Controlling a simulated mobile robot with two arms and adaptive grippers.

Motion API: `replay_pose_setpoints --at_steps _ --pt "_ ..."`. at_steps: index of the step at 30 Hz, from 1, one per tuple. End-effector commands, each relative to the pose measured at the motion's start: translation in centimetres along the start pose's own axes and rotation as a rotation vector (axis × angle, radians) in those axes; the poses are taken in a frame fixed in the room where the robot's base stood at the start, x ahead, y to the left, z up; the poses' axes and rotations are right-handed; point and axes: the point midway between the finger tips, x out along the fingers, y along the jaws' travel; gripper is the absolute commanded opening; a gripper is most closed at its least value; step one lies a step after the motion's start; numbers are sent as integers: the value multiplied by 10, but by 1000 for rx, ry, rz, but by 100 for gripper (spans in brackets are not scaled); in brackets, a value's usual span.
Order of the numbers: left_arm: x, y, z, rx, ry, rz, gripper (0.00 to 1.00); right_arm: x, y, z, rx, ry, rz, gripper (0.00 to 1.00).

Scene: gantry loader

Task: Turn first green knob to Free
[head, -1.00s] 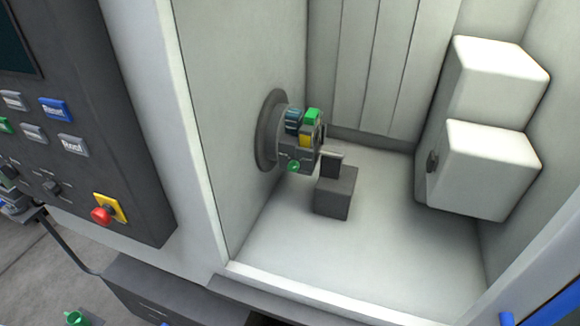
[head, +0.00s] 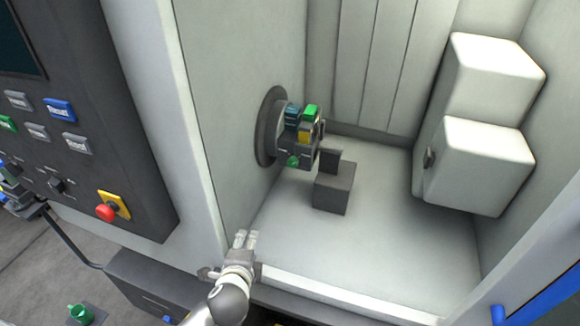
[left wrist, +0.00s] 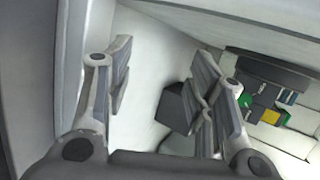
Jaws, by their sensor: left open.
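A round chuck-like unit (head: 268,130) on the machine's inner left wall carries teal, green and yellow blocks. A green knob (head: 293,161) shows low on its front, and a green block (head: 310,112) sits on top. Another green knob (head: 80,313) stands at the bottom left, outside the chamber. I cannot tell which is the first, nor read any Free mark. My left gripper (head: 245,239) is open and empty at the chamber's front sill, below and apart from the chuck. In the left wrist view its spread fingers (left wrist: 165,88) show, with the coloured blocks (left wrist: 268,95) beyond at right.
A dark grey stepped block (head: 334,190) stands on the chamber floor beside the chuck. White boxes (head: 480,165) hang at the right. A control panel (head: 85,180) with buttons and a red stop knob (head: 106,213) is at left. The chamber floor's front is clear.

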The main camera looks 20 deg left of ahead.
Motion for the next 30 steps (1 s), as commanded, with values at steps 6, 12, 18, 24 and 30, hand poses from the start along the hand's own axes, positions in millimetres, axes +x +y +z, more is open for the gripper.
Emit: replay_pose_setpoints --at_steps 6,12,18,24,30 --pt "26 -102 -32 812 -41 -431 49 -2 -3 4 -1 -7 -4 0" --pt "28 -136 -55 1248 -118 -631 49 -2 -2 5 -1 -8 -2 0" --pt "38 -147 -62 1326 -138 -663 49 -5 2 5 -2 -9 2 0" --pt "64 -165 -71 1320 -138 -661 49 -11 4 5 -2 -9 5 0" --pt "92 -182 -80 1319 -137 -661 49 -14 5 4 -1 -8 5 0"
